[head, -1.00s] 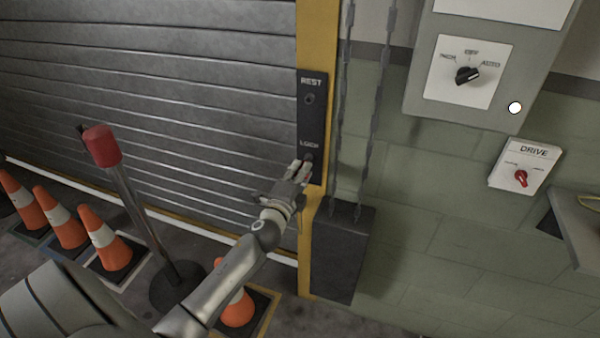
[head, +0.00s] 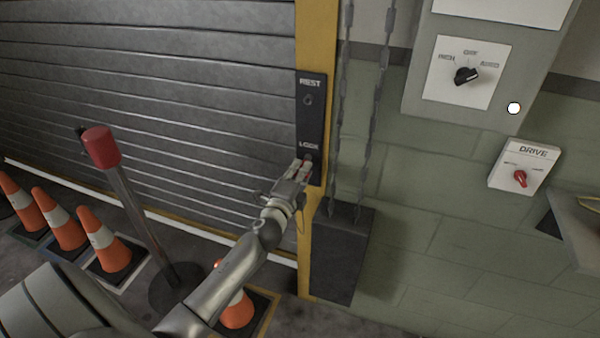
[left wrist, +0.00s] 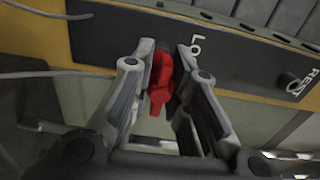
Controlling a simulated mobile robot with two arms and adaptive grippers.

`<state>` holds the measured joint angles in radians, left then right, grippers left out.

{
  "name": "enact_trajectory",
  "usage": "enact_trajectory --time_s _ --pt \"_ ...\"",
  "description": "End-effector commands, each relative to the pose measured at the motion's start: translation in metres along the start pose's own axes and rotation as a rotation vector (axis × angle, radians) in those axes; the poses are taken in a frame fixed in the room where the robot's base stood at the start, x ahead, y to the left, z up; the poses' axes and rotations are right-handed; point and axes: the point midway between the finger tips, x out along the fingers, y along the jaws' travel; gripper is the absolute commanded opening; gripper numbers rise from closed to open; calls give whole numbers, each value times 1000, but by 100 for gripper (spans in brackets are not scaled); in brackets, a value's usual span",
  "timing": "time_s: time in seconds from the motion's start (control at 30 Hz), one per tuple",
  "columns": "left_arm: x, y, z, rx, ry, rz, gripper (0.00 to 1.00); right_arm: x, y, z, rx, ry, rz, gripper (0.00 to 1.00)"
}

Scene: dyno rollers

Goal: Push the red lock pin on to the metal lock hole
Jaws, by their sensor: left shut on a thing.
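The red lock pin (left wrist: 160,82) shows in the left wrist view between the two fingers of my left gripper (left wrist: 167,68). In the head view my left gripper (head: 302,169) is at the lower end of the dark lock plate (head: 311,120), just below the word LOCK. It is shut on the red pin, and a bit of red shows between the fingers. The pin's far end is against or very near the plate; the lock hole is hidden behind the pin and fingers. The REST hole (head: 308,100) higher on the plate is empty. My right gripper is not in view.
A yellow post (head: 318,40) carries the plate beside the grey shutter (head: 150,70). Chains (head: 380,90) hang just right of it above a dark box (head: 340,255). A red-topped post (head: 101,147) and orange cones (head: 105,240) stand at left.

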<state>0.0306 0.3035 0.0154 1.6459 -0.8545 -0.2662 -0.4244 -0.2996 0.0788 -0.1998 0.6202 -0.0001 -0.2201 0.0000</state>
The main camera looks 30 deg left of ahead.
Motion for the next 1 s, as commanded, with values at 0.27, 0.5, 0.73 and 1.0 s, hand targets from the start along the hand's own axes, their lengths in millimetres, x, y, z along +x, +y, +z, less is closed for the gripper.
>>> enact_trajectory --time_s 0.27,0.5,0.73,1.0 --pt "5 -1 0 0 1 -1 0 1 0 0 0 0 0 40" --pt "6 0 0 1 1 -1 30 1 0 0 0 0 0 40" --pt "6 0 0 0 0 -1 41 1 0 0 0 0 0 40" --pt "1 1 0 0 1 1 41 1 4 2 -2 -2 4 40"
